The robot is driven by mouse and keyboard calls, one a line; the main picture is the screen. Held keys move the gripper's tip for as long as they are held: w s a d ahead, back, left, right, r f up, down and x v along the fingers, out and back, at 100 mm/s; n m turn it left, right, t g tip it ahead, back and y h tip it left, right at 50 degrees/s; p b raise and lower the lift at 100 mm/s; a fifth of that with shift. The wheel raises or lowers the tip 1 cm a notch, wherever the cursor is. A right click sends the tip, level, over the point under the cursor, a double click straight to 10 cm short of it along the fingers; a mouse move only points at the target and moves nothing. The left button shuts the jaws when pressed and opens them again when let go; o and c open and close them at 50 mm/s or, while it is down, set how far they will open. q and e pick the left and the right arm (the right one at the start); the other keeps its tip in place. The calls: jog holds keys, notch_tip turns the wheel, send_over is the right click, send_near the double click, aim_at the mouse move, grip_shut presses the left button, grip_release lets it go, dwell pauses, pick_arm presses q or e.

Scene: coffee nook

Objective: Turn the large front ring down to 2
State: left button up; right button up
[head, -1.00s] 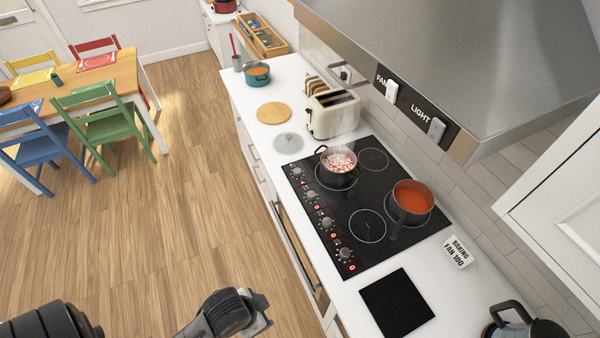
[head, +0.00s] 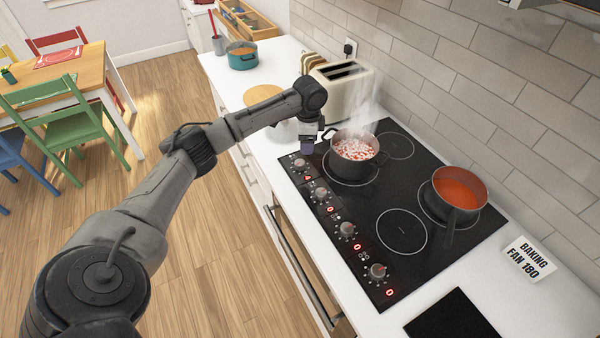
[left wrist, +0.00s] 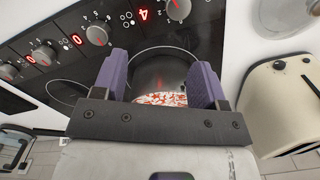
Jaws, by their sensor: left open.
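The black hob (head: 345,265) has a row of knobs along its front edge. The farthest knob (head: 300,165) has a red display (head: 308,178). In the left wrist view, the knob at the top (left wrist: 177,10) has a red 4 (left wrist: 143,14) beside it. The neighbouring knob (left wrist: 97,33) shows 0. A steaming dark pot (head: 354,158) with red and white contents stands on the ring beside the farthest knob. My left gripper (head: 306,148) is open above the hob's far front corner, near that knob and apart from it. In the left wrist view, the pot's contents (left wrist: 160,98) show between the purple fingers (left wrist: 160,62).
A pan of red sauce (head: 460,188) stands on a back ring. A cream toaster (head: 340,88) stands beyond the hob, close to my arm. A round wooden board (head: 262,96) and a teal pot (head: 242,60) sit farther along.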

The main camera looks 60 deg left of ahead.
aim_at(300, 162)
pick_arm(q)
jog(key=shift+n, duration=0.3)
jog(key=a+f, duration=0.1)
jog(key=f, duration=0.2)
jog(key=a+f+b, duration=0.1)
jog(key=f, duration=0.3)
jog(key=a+f+b, duration=0.1)
jog(key=f, duration=0.2)
jog(key=shift+s+a+f, duration=0.2)
jog(key=shift+f, duration=0.85)
pick_arm(e)
jog(key=shift+a+f, duration=0.15)
jog(key=shift+f, duration=1.45)
pick_arm(q)
jog(key=shift+c, duration=0.2)
